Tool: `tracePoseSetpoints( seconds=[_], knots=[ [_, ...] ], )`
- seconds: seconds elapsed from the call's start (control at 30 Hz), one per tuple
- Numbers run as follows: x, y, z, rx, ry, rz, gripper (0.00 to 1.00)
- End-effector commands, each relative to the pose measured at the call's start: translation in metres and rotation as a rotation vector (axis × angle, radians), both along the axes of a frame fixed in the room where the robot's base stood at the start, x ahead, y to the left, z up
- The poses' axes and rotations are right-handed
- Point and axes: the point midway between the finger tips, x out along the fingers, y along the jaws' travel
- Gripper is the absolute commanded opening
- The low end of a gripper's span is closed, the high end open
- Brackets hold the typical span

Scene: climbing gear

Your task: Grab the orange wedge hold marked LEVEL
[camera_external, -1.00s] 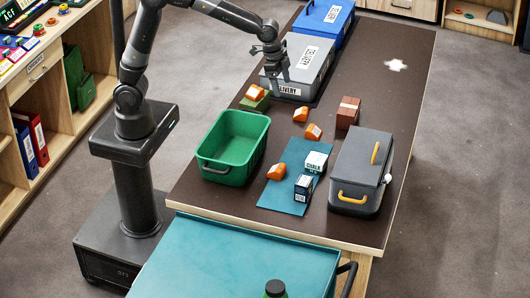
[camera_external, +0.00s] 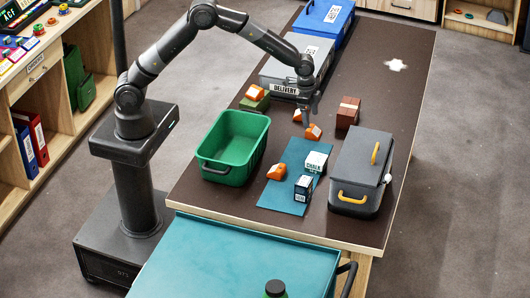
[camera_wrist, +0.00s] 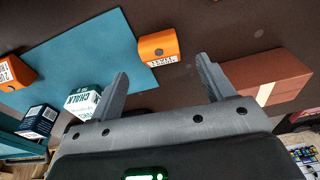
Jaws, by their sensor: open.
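Orange wedge holds lie on the dark table. One (camera_external: 313,131) is at the far end of the blue-green mat. In the wrist view this wedge (camera_wrist: 157,45) has a white label that seems to read LEVEL, though it is small. My gripper (camera_external: 309,117) points down just above and behind it. In the wrist view my gripper (camera_wrist: 163,70) is open and empty, with the wedge ahead between the fingertips. Another orange wedge (camera_external: 297,115) is partly hidden behind my gripper. A third wedge (camera_external: 276,172) lies on the mat; its label (camera_wrist: 8,73) is cut off in the wrist view.
A chalk box (camera_external: 316,161) and a dark box (camera_external: 303,187) stand on the mat (camera_external: 285,201). A brown block (camera_external: 348,112) is right of my gripper. A green bin (camera_external: 232,172), a grey toolbox (camera_external: 350,185) and a DELIVERY case (camera_external: 318,66) stand around.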

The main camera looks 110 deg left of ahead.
Motion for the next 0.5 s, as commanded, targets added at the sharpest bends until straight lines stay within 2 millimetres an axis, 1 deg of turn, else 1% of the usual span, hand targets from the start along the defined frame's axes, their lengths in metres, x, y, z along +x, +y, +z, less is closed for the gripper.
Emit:
tracePoseSetpoints(
  seconds=[0.17,0.4,0.5],
  knots=[
    [0.004,0.0,-0.012,0.0,0.0,0.0,0.75],
    [0.013,-0.001,-0.046,0.0,0.001,0.0,0.75],
    [0.015,-0.001,-0.053,0.001,-0.001,0.0,0.75]
  ],
)
